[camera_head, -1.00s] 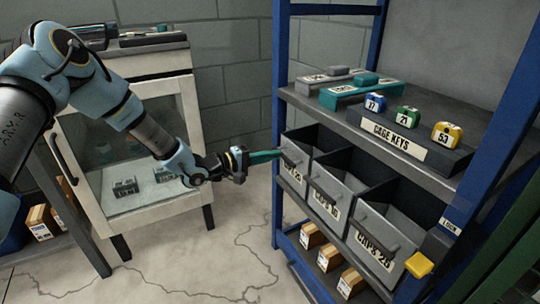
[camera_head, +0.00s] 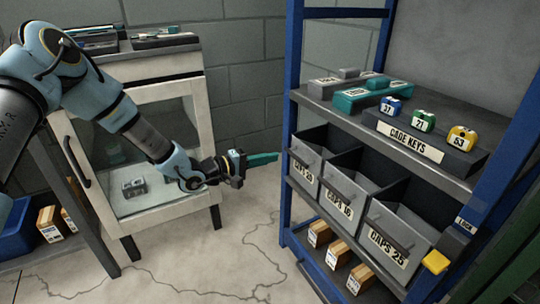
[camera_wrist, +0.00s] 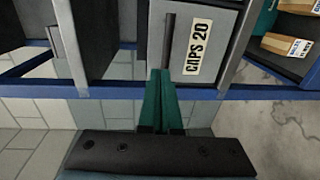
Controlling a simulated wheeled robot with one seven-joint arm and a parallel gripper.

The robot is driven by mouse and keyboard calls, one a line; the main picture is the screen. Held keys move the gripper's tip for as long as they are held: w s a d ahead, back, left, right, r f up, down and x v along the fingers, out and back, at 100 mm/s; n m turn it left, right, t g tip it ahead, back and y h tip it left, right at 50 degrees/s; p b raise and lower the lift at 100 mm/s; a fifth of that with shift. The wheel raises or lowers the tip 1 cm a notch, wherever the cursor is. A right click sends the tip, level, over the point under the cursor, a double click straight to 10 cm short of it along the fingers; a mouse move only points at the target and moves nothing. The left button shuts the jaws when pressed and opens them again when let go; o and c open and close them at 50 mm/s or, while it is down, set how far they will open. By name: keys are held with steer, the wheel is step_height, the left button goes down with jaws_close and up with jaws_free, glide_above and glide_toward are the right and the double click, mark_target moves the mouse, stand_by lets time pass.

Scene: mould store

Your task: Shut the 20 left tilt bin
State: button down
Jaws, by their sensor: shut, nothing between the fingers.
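The left tilt bin, labelled CAPS 20 (camera_head: 304,173), is the leftmost of three grey bins on the blue shelf unit. Its front leans outward and its dark inside shows from above, so it stands open. In the wrist view its front (camera_wrist: 222,40) carries a dark upright handle beside the label. My gripper (camera_head: 277,156) is shut and empty, its green fingers pointing at this bin from the left. In the wrist view the fingertips (camera_wrist: 160,73) lie close to the handle's lower end; I cannot tell whether they touch.
The CAPS 16 bin (camera_head: 339,195) and CAPS 25 bin (camera_head: 389,246) also stand open to the right. A blue shelf post (camera_head: 286,205) rises beside the left bin. A white glass-door cabinet (camera_head: 205,120) stands behind my arm.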

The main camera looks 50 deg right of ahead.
steer(key=v, duration=0.9)
steer(key=shift+r+p, duration=0.35)
steer(key=shift+p, duration=0.1)
steer(key=w+a+t+y, duration=0.6)
steer(key=w+a, duration=0.4)
steer(key=w, duration=0.4)
steer(key=w+a+r+n+t+y, duration=0.1)
steer(key=w+a+t+y, duration=0.15)
steer(key=a, duration=0.85)
steer(key=w+a+r+t+y, duration=0.2)
steer(key=w+a+y, duration=0.15)
steer(key=a, duration=0.85)
steer(key=s+a+r+n+g+y, duration=0.1)
steer(key=s+a+r+y, duration=0.15)
steer(key=s+a, duration=0.5)
steer(key=s+a+r+n+g+y, duration=0.15)
steer(key=s+a+r, duration=0.25)
steer(key=a, duration=0.6)
step_height(320, 180, up, 22)
steer(key=p, duration=2.3)
steer(key=shift+s+r+h, duration=0.25)
steer(key=shift+h, duration=0.05)
